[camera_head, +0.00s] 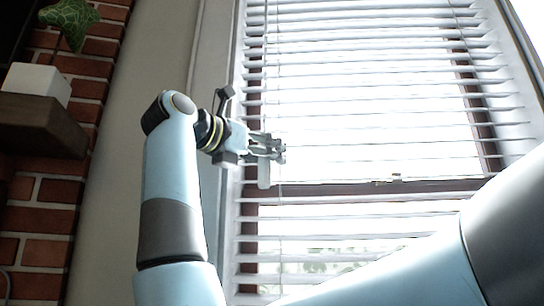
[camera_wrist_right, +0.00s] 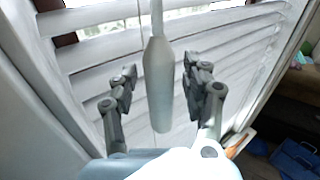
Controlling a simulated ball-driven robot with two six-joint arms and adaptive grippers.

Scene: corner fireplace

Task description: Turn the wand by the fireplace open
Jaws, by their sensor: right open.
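The wand is a pale grey rod with a thicker handle, hanging in front of the white blinds (camera_head: 350,130). In the right wrist view the wand (camera_wrist_right: 158,85) hangs between the two fingers of my right gripper (camera_wrist_right: 160,78), with a gap on each side. In the head view the lower end of the wand (camera_head: 263,175) shows just below my right gripper (camera_head: 279,148), whose fingers hide part of it. The right gripper is open around the wand, not closed on it. Light comes through gaps between the slats. My left gripper is not in view.
A brick fireplace wall (camera_head: 45,190) with a dark mantel (camera_head: 40,125) stands at the left; a white block (camera_head: 38,82) sits on the mantel. A thin cord (camera_head: 281,215) hangs by the blinds. A blue object (camera_wrist_right: 296,158) lies low at the right of the wrist view.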

